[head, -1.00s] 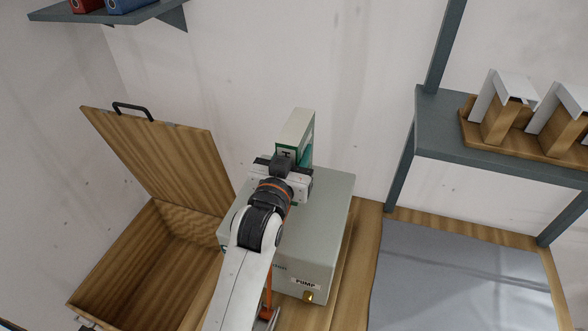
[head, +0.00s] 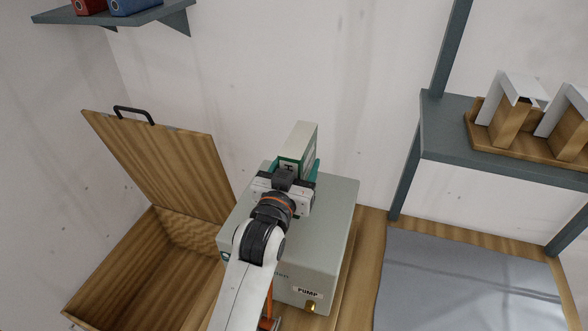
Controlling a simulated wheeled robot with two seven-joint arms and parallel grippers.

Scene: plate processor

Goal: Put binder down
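I cannot tell whether the binder's bottom touches the box top. My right gripper is not in view.
An open wooden chest (head: 150,280) with its lid (head: 165,165) raised stands left of the pump box. A grey shelf (head: 445,135) with a wooden tray of holders is at right, above a grey mat (head: 460,280). A wall shelf (head: 165,14) holds red and blue binders.

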